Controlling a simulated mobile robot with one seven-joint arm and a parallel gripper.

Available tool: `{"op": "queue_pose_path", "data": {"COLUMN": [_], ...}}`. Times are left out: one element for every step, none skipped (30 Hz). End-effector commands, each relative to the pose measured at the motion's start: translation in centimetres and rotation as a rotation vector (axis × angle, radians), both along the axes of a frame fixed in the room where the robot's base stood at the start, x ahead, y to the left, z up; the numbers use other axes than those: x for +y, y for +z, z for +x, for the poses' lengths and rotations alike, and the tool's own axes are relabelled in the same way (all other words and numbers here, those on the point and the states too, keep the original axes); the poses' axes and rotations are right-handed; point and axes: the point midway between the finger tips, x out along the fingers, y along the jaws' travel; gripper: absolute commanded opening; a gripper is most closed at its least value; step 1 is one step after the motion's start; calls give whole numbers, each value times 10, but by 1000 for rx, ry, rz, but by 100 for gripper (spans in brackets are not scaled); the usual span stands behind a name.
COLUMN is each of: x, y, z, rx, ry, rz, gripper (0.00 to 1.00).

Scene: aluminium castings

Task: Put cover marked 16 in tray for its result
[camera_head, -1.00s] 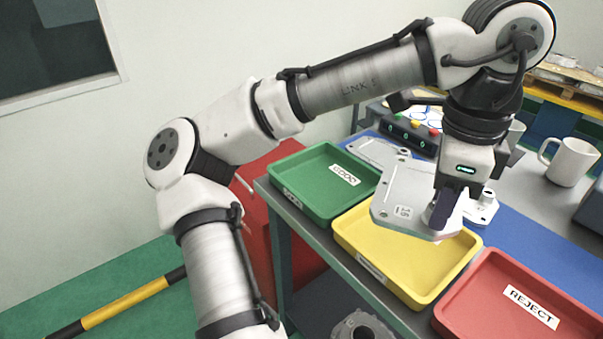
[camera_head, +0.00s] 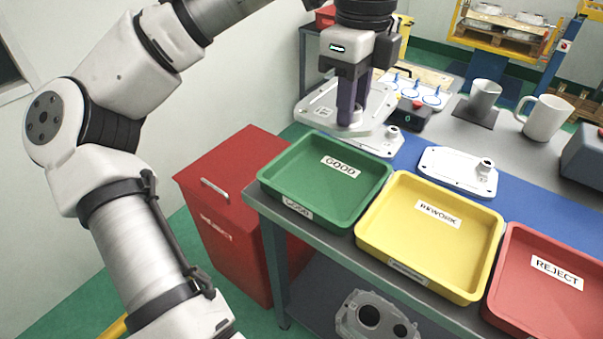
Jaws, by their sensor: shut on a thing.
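My gripper (camera_head: 350,112) is shut on a light grey metal cover (camera_head: 318,104). The green tray marked GOOD (camera_head: 307,188), the yellow tray marked REWORK (camera_head: 398,238) and the red tray marked REJECT (camera_head: 520,297) stand in a row along the front edge, all empty where seen. A second cover (camera_head: 377,150) is partly hidden under the held one.
Another cover (camera_head: 452,168) lies on the blue mat (camera_head: 530,194) behind the yellow tray. A dark button box (camera_head: 415,120), a grey cup (camera_head: 484,97) and a white mug (camera_head: 545,118) stand farther back. A red bin (camera_head: 235,215) stands on the floor left of the bench.

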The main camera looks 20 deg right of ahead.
Motion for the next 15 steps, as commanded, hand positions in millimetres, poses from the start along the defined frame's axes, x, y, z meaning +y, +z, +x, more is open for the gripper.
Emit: {"op": "queue_pose_path", "data": {"x": [-1,-1,-1,-2,-2,-2,-2,-2,-2,-2,-2,-2,-2,-2,-2], "y": [2,2,1,0,-3,-9,-14,-21,-31,-39,-47,-58,-66,-74,-85], "z": [0,1,1,1,1,1,1,1,1,1,1,1,1,1,1], "rx": [-2,-2,-1,-1,-1,-1,2,2,2,4,4,4,3,4,4], "ry": [-9,-14,-20,-23,-26,-28,-29,-29,-31,-31,-30,-30,-30,-29,-29], "rz": [-1,-1,-2,-2,-1,-1,-1,-2,-2,-2,-2,-3,-3,-3,-3], "gripper": [0,0,0,0,0,0,0,0,0,0,0,0,0,0,0]}}
